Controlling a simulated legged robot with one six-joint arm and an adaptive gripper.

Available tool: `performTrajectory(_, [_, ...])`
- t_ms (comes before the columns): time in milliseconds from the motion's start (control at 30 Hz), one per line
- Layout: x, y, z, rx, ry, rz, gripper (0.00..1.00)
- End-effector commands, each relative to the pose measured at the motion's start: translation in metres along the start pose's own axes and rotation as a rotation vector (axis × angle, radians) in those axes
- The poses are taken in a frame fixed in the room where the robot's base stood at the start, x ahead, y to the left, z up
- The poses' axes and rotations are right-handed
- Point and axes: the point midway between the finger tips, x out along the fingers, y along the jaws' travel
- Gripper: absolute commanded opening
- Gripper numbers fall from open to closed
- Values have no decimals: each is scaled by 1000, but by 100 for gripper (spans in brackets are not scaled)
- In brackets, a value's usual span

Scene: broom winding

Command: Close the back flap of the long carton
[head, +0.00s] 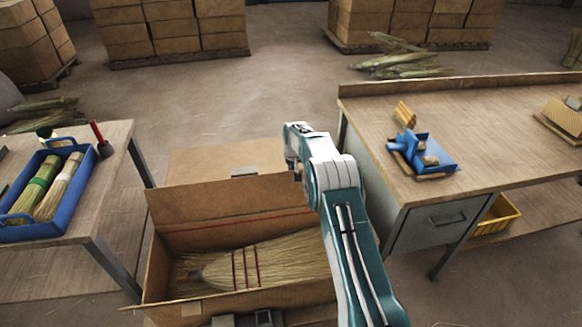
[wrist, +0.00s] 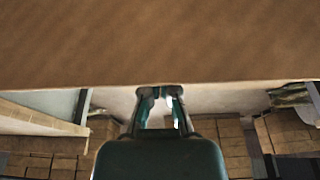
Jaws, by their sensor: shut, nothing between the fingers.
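The long carton (head: 160,270) lies open in the head view with a straw broom (head: 265,268) inside. Its back flap (head: 225,204) stands up along the far side. My gripper (head: 297,177) is near the right end of the flap's top edge, partly hidden by my own arm. In the wrist view a brown cardboard surface, which looks like the flap (wrist: 160,40), fills the top. My gripper's fingertips (wrist: 160,92) are together at its edge, empty. I cannot tell if they touch it.
A brown board (head: 215,158) with a small grey block (head: 244,173) lies behind the flap. A bench (head: 480,140) with a blue tool stands close on the right. A table (head: 110,165) with a blue tray (head: 88,178) stands left. Pallets of cartons (head: 170,30) are farther back.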

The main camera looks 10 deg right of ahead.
Motion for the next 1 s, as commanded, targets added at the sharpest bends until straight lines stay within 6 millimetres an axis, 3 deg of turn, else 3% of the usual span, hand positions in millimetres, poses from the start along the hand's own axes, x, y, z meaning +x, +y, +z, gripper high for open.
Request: performTrajectory(1000, [-8,0,7,0,59,0,0])
